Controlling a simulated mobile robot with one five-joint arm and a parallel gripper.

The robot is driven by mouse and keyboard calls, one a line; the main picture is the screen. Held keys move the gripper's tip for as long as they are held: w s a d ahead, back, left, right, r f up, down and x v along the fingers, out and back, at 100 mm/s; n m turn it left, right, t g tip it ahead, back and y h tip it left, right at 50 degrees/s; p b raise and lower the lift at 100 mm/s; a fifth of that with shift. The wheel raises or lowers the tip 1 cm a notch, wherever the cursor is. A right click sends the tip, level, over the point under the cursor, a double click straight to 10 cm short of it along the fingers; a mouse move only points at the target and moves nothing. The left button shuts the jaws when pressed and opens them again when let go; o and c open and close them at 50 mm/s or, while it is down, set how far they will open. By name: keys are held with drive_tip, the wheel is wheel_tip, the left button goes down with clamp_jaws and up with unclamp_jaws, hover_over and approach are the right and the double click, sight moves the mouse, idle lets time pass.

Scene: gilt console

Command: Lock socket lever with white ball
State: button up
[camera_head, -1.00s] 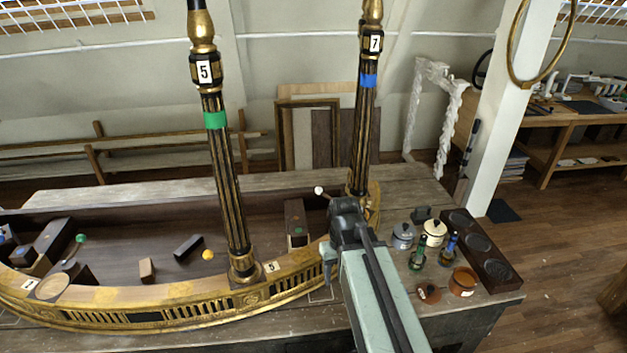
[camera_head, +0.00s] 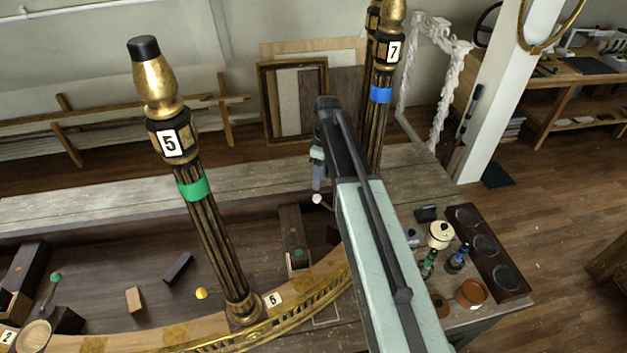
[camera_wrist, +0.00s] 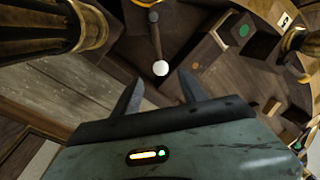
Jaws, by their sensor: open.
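The white ball (camera_head: 317,198) is the tip of a socket lever near the foot of post 7 (camera_head: 381,110). In the wrist view, the white ball (camera_wrist: 160,68) ends a short dark lever rod (camera_wrist: 155,38) that runs up to a dark knob-like pivot. My gripper (camera_wrist: 160,90) is open, its two fingers apart, with the ball just beyond and between the tips in the picture. In the head view, my gripper (camera_head: 318,180) hangs just above the ball. My arm hides the foot of post 7 and most of the lever there.
Post 5 (camera_head: 205,220) stands left, with a green band. A dark block (camera_head: 293,235) with coloured dots lies beside the ball. Another lever with a green ball (camera_head: 56,276) is far left. Jars, bottles and a dark tray (camera_head: 487,250) stand right of my arm.

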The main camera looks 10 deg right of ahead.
sight(318, 195)
drive_tip(key=f+b, duration=0.5)
drive_tip(key=s+a+f+b, duration=0.1)
drive_tip(key=f+b, duration=0.1)
drive_tip(key=b, duration=0.1)
drive_tip(key=shift+a+f, duration=0.1)
drive_tip(key=shift+f, duration=0.25)
drive_tip(key=shift+r, duration=0.1)
clamp_jaws()
idle(0.9)
